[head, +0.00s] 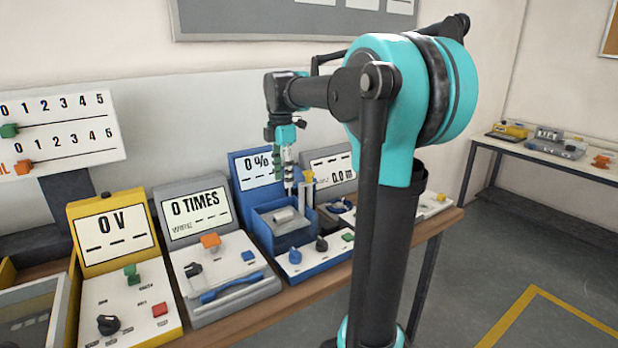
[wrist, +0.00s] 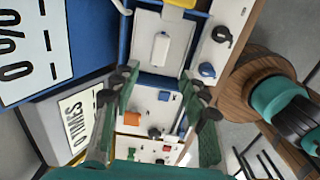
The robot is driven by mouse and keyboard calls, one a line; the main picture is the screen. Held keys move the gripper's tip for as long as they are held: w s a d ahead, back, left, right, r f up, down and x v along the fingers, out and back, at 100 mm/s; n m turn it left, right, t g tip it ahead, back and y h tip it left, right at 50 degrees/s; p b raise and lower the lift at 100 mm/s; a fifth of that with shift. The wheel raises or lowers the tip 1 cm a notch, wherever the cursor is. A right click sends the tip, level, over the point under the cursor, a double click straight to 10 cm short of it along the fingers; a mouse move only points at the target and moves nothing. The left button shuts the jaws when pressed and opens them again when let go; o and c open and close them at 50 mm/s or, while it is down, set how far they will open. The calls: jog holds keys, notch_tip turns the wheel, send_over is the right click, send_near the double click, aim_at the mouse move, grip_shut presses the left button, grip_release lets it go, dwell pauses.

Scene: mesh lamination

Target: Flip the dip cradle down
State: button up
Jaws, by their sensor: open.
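The blue machine (head: 249,218) with the "0 %" display has a recessed bay holding a pale grey piece with a raised bar, which looks like the dip cradle (head: 287,216). In the wrist view the cradle (wrist: 160,49) shows as a pale rounded bar on a light plate between blue walls. Whether it is tilted up or down is hard to tell. My gripper (head: 284,186) points down above the bay, its fingers apart and empty. In the wrist view my gripper (wrist: 160,80) has its two green fingers spread on either side, with the cradle beyond the fingertips.
A yellow-topped clear cylinder (head: 309,187) stands close to the right of my gripper. Knobs, including a blue one (head: 295,256), sit in front of the bay. The grey "0 TIMES" machine (head: 196,214) and yellow "0 V" machine (head: 112,231) stand to the left on the wooden bench (head: 320,283).

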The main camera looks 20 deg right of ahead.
jog(key=shift+w+d+r+m, duration=0.1)
jog(key=shift+r+m, duration=0.1)
jog(key=shift+m, duration=0.2)
jog(key=c, duration=0.4)
jog(key=shift+w+d+r+m, duration=0.1)
jog(key=shift+r+m, duration=0.15)
jog(key=shift+m, duration=0.35)
jog(key=c, duration=0.3)
jog(key=d+r+m, duration=0.1)
jog(key=r+m, duration=0.1)
jog(key=m, duration=0.2)
jog(key=w+d+r+m, duration=0.1)
jog(key=r+m, duration=0.1)
jog(key=m, duration=0.3)
jog(key=d+r+m, duration=0.1)
jog(key=r+m, duration=0.1)
jog(key=m, duration=0.3)
jog(key=shift+w+d+r, duration=0.1)
jog(key=shift+w+r, duration=0.05)
jog(key=shift+w, duration=0.25)
grip_shut()
jog(key=d+r+m, duration=0.4)
jog(key=r+m, duration=0.4)
jog(key=m, duration=1.2)
jog(key=shift+w+d+r, duration=0.25)
jog(key=shift+r, duration=0.1)
